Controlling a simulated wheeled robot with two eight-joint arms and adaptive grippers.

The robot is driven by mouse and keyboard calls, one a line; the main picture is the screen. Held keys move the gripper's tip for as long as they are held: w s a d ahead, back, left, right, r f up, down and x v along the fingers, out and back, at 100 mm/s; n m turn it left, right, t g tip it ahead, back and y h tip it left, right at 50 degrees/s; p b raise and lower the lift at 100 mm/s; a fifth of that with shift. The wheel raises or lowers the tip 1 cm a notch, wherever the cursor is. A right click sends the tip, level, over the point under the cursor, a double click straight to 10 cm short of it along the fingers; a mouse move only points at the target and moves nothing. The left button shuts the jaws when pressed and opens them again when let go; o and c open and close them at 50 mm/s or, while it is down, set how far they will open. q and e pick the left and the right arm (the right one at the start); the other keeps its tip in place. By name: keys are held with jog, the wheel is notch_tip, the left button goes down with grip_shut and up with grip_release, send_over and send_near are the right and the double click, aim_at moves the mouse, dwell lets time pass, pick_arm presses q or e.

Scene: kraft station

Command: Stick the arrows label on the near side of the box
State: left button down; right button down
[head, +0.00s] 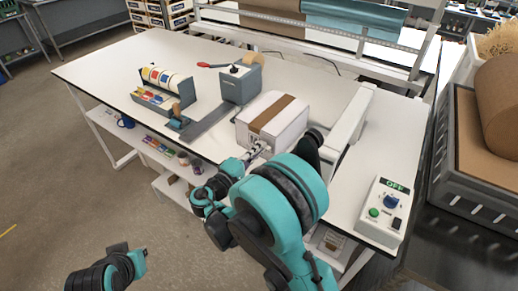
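The box (287,129) is white with a brown tape strip along its top and sits on the white table. Dark marks (253,139) show on its near side; they may be the arrows label, but they are too small to read. My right gripper (258,149) is right at that near side, touching or almost touching it. Its fingers are small and partly hidden by my arm, so I cannot tell whether they are open or hold anything. My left gripper (122,252) is low at the bottom left, away from the table, its fingers unclear.
A label dispenser (160,99) with colored rolls stands left on the table (110,72). A grey tape machine (241,87) stands behind the box. A white rail (346,128) lies right of the box, and a control box (381,212) reading OFF stands front right.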

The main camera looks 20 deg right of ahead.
jog(key=shift+w+d, duration=0.25)
jog(key=shift+d, duration=0.1)
dwell(0.4)
jog(key=c, duration=1.6)
grip_release()
jog(key=shift+c, duration=0.2)
jog(key=shift+a, duration=0.1)
jog(key=shift+b+v, duration=0.35)
jog(key=shift+v, duration=1.85)
